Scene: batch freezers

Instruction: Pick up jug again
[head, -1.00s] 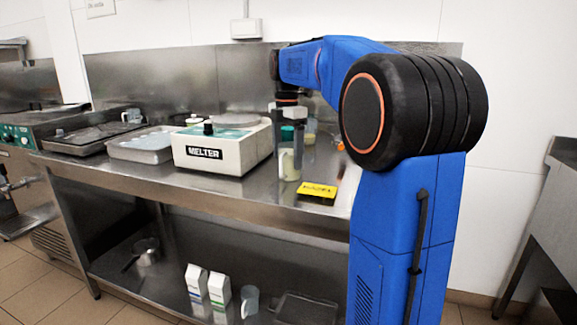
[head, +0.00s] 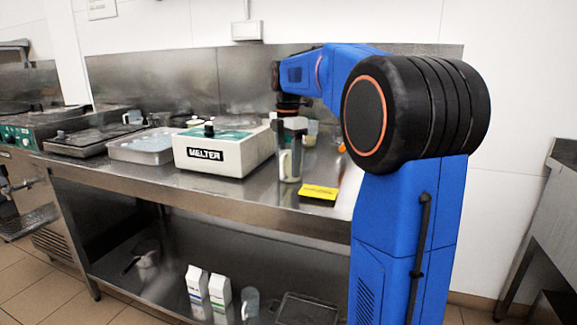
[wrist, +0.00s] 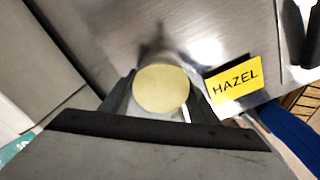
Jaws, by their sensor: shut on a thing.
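The jug (head: 286,166) stands upright on the steel counter, right of the melter, with its handle towards the left. My gripper (head: 291,135) reaches down over it from above and is shut on it. In the wrist view the jug (wrist: 160,88) shows from above as a round pale-yellow surface between the two fingers of my gripper (wrist: 160,100). The fingers hide much of the jug's sides and upper part.
A yellow HAZEL card (head: 319,193) lies on the counter just right of the jug. The white melter (head: 222,154) is close on the left, with a metal tray (head: 142,148) beyond it. Cartons (head: 208,288) and another jug (head: 250,302) stand on the lower shelf.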

